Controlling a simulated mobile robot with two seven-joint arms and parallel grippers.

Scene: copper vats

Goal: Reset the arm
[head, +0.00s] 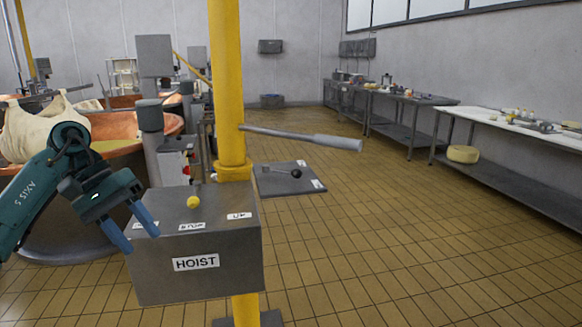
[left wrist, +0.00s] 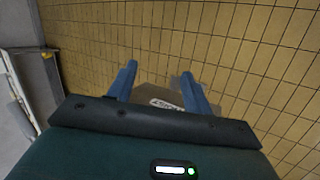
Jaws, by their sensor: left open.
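My left gripper (head: 144,243) is open, its two blue fingers spread at the left front edge of the grey hoist box (head: 230,288). I see nothing between the fingers in the head view. In the left wrist view my open fingers (left wrist: 158,78) point toward part of the labelled hoist box (left wrist: 150,91), with tiled floor beyond. I cannot tell whether a finger touches the box. A yellow knob (head: 193,202) stands on the box's top, right of the gripper. A lever with a grey handle (head: 337,142) sticks out right from the yellow post (head: 228,90). My right gripper is out of view.
A copper vat (head: 112,128) with a cloth (head: 35,128) stands behind my left arm. A floor plate with a black-knobbed lever (head: 296,174) lies behind the post. Tables (head: 505,128) line the right wall, with a cheese wheel (head: 463,153) there. The tiled floor at centre right is clear.

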